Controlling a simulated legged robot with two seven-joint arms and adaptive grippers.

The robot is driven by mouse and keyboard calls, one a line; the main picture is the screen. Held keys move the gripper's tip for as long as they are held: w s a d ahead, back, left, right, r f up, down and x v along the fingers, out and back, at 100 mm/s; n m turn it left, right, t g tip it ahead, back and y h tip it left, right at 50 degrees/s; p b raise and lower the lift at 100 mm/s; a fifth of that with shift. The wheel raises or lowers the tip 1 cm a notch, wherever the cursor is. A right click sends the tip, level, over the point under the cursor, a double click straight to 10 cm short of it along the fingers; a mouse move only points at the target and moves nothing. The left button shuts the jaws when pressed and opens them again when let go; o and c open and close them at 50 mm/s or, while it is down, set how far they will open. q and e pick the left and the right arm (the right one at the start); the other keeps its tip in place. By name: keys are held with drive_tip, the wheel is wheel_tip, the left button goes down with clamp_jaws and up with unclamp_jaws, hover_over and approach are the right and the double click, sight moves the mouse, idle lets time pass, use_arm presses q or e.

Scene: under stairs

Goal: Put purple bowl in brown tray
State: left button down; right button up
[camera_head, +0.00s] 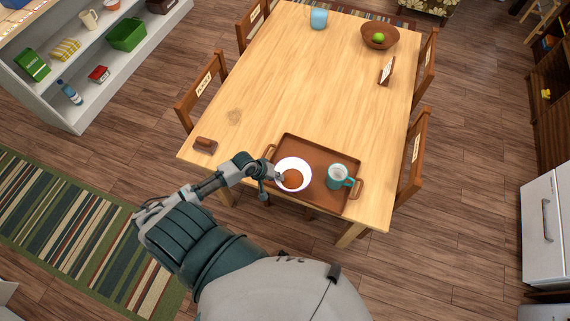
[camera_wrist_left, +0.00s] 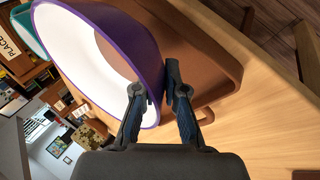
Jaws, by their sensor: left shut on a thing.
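The purple bowl (camera_wrist_left: 150,62) has a white inside and a purple outer wall. In the head view the bowl (camera_head: 306,171) shows as a white round with a brown patch in its middle, over the left half of the brown tray (camera_head: 312,146). My left gripper (camera_head: 277,178) is shut on the bowl's left rim. In the left wrist view the fingers of this gripper (camera_wrist_left: 158,92) lie on either side of the bowl wall. I cannot tell whether the bowl touches the tray floor. My right gripper is not in view.
A teal and white mug (camera_head: 338,176) stands in the tray's right half. A small brown block (camera_head: 205,144) lies left of the tray. The table's middle is clear.

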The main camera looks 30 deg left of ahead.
use_arm(q)
drive_tip(key=w+a, duration=0.1)
drive_tip(key=w, duration=0.1)
drive_tip(key=w+a, duration=0.1)
drive_tip(key=w, duration=0.2)
drive_tip(key=w+a, duration=0.1)
drive_tip(key=w, duration=0.2)
drive_tip(key=shift+a+f, duration=0.2)
drive_tip(key=shift+f, duration=0.1)
drive_tip(key=f, duration=0.3)
drive_tip(key=shift+a+b, duration=0.3)
drive_tip(key=shift+f, duration=0.3)
drive_tip(key=shift+d, duration=0.15)
drive_tip(key=c, duration=1.7)
unclamp_jaws()
drive_tip(key=shift+f, duration=0.1)
drive_tip(key=shift+o, duration=0.9)
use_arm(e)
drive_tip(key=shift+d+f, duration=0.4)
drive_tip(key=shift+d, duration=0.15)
use_arm(q)
drive_tip(key=p+v, duration=0.1)
drive_tip(key=v, duration=1.1)
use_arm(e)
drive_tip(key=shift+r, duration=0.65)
